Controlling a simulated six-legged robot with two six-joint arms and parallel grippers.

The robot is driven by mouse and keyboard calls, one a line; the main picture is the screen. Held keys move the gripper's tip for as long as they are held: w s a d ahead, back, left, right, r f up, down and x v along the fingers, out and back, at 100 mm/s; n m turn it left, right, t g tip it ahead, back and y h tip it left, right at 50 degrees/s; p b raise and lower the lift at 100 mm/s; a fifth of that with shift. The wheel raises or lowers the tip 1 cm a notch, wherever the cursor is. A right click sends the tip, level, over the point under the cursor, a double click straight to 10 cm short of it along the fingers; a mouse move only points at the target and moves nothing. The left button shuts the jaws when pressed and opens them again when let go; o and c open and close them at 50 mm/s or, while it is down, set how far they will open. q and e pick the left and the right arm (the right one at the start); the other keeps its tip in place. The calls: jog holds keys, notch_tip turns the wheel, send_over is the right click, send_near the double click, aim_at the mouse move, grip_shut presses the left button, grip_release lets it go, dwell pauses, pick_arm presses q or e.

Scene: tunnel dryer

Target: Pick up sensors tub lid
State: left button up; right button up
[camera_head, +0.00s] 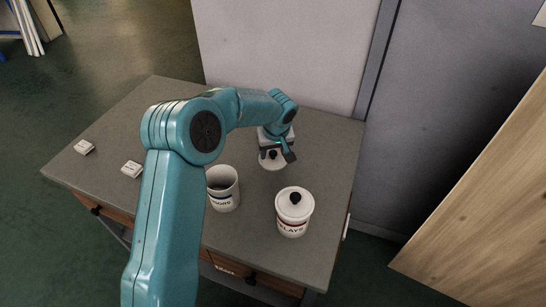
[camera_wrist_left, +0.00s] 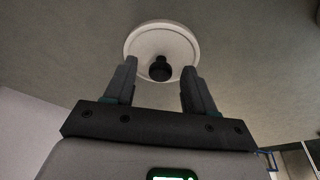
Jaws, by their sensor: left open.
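A round white lid (camera_head: 271,164) with a black knob lies on the table behind the tubs in the head view. My left gripper (camera_head: 276,154) is open just above it and partly covers it. In the left wrist view, the lid (camera_wrist_left: 165,37) and its dark knob (camera_wrist_left: 160,69) show beyond the two fingertips (camera_wrist_left: 160,73). The knob lies between the fingertips in the picture; I cannot tell whether they touch it. The white sensors tub (camera_head: 222,190) stands open, without a lid, its label partly visible. My right gripper is out of view.
A second white tub (camera_head: 293,215) with its lid on stands at the front right of the grey table (camera_head: 325,150). Two small white blocks (camera_head: 132,169) (camera_head: 84,147) lie at the left. A pale panel (camera_head: 280,50) stands behind the table.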

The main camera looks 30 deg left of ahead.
pick_arm(q)
grip_shut()
jog(key=shift+r, duration=0.1)
